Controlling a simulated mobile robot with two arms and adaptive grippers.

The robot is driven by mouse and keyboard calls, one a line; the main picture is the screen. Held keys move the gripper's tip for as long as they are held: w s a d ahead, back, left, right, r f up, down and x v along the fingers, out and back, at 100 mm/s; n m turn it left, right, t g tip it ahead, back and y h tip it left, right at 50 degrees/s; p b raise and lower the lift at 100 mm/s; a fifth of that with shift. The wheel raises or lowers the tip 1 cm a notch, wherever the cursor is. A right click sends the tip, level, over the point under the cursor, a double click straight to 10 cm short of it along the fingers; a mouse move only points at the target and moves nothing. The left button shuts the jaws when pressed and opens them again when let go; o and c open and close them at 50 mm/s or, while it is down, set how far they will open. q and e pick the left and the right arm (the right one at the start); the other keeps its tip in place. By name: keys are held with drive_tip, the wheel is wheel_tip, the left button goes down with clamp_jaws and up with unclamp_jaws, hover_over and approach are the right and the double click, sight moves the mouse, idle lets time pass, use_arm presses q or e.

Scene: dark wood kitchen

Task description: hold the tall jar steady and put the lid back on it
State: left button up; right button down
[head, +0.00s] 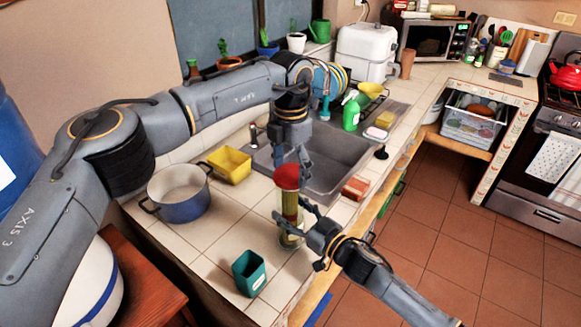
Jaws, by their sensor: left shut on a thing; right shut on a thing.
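The tall jar (290,204) is a clear, slim container with yellowish and reddish contents, standing upright on the tiled counter in front of the sink. My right gripper (292,212) comes from the lower right and is shut around the jar's middle. The red lid (287,175) is at the jar's top, directly above its mouth. My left gripper (291,165) points down from above and is shut on the lid. I cannot tell from this view whether the lid touches the rim or sits slightly above it.
A blue pot (178,205) and a yellow container (230,163) stand left of the jar. A teal cup (249,272) stands near the front edge. The sink (340,158) lies behind, with a reddish-brown block (356,187) at right. Bare tiles lie between pot and jar.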

use_arm(q)
drive_tip(key=o, duration=1.3)
drive_tip(key=shift+f, duration=0.15)
drive_tip(key=shift+r, duration=2.35)
drive_tip(key=shift+r+n, duration=1.4)
drive_tip(key=shift+r, duration=0.4)
drive_tip(key=shift+c, duration=0.4)
drive_tip(key=shift+f, duration=0.1)
